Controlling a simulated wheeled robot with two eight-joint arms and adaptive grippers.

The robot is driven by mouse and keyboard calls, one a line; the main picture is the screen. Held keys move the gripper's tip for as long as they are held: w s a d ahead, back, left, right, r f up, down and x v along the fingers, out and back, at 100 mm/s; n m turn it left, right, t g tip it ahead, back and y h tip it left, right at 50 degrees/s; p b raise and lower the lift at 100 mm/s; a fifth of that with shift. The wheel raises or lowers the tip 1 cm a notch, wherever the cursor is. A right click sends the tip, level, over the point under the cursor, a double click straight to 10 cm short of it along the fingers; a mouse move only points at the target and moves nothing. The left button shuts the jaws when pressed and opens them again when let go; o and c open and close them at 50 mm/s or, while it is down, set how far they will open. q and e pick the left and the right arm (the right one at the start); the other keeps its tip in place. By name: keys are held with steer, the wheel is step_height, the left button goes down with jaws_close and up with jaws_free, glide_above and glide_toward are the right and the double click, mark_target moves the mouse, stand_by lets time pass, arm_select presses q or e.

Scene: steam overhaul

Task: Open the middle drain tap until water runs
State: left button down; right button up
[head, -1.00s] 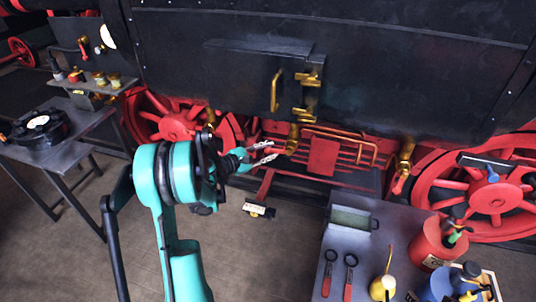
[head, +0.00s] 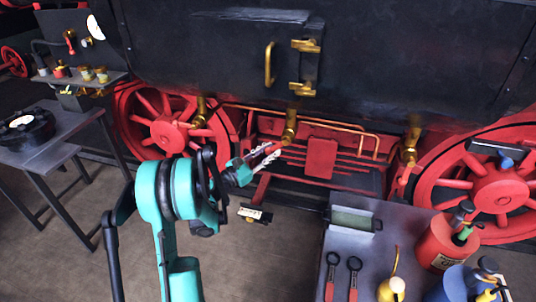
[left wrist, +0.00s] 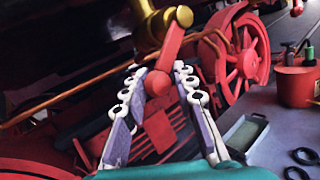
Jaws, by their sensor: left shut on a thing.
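The middle drain tap (head: 289,128) is brass and hangs under the black engine side, between two other brass taps. In the left wrist view its brass body (left wrist: 150,18) is at the top, with a red lever (left wrist: 171,45) slanting down and left from it. My left gripper (head: 274,155) is just below and left of the tap. In the left wrist view its pale jointed fingers (left wrist: 158,82) stand on both sides of the lever's lower end, shut on it. The lever is small in the head view, partly hidden among the fingers. My right gripper is not in view.
The left tap (head: 201,110) and right tap (head: 410,146) hang by the red wheels. A grey table (head: 310,270) at the front right holds a green-lined tray (head: 351,221), wrenches and cans. Another table (head: 40,155) stands at the left. Red framework lies behind the gripper.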

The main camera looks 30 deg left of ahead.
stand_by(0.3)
arm_select(q)
steer(key=c, duration=1.3)
jaws_free()
steer(key=shift+o, duration=0.2)
steer(key=v, duration=1.2)
